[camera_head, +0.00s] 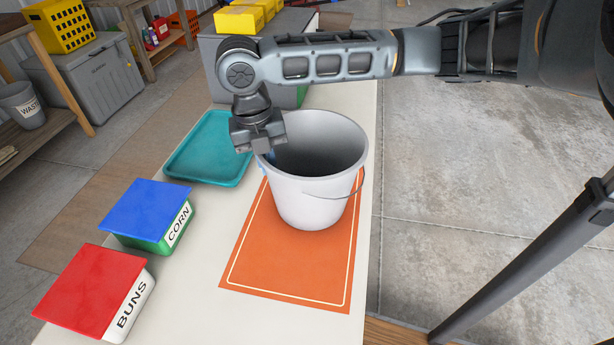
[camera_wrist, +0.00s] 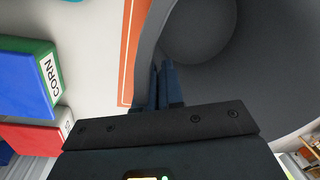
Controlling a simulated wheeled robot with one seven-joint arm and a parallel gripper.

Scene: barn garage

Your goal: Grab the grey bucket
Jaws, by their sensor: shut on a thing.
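The grey bucket (camera_head: 312,195) is pale grey with a wire handle and stands upright, on or just above the orange mat (camera_head: 285,262); I cannot tell which. My gripper (camera_head: 264,158) points down at the bucket's left rim and is shut on it. In the wrist view the two dark fingers (camera_wrist: 162,85) pinch the bucket wall, and the bucket's grey inside (camera_wrist: 235,70) fills the right side. The bucket looks empty. The fingertips are mostly hidden in the head view.
A teal tray (camera_head: 212,147) lies left of the bucket. A blue-lidded CORN box (camera_head: 148,208) and a red-lidded BUNS box (camera_head: 97,290) stand front left on the white table (camera_head: 190,290). Yellow bins (camera_head: 240,18) are at the back. Concrete floor is open to the right.

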